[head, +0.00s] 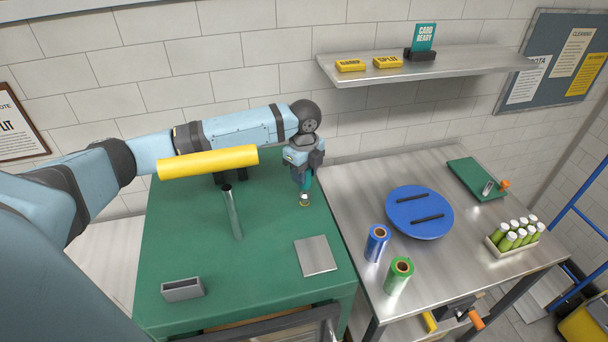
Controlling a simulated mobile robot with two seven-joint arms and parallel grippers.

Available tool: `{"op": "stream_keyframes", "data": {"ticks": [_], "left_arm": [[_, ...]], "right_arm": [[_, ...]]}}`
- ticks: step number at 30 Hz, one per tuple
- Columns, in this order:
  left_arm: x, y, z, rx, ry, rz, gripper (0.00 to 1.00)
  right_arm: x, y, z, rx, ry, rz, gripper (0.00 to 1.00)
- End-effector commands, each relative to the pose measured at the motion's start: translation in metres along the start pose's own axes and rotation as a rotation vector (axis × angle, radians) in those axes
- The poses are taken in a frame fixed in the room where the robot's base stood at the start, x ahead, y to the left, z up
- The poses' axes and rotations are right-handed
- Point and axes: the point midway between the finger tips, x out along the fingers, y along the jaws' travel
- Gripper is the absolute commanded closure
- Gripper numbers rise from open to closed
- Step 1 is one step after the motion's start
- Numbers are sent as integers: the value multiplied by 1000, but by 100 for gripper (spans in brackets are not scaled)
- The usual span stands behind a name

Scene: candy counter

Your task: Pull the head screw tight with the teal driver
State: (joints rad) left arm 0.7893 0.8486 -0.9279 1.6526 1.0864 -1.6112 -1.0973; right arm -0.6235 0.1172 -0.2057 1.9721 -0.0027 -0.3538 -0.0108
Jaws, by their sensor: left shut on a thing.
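My left gripper (304,170) points down over the back right of the green table. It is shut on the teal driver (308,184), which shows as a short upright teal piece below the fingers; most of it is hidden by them. I cannot tell whether driver and brass piece touch. My right gripper is out of view.
A grey plate (315,256) and grey holder (182,289) lie in front. The steel counter (345,196) holds a blue disc (419,202) and two rolls.

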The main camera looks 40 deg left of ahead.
Motion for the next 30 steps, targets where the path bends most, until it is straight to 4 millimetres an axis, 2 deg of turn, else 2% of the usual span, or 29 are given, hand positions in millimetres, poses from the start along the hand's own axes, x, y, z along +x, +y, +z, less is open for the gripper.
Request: {"op": "stream_keyframes", "data": {"ticks": [14, 30], "left_arm": [[-4, 0, 0, 0, 0, -1, 98], [-18, 0, 0, -1, 0, -1, 98]], "right_arm": [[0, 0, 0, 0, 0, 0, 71], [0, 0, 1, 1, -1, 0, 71]]}}
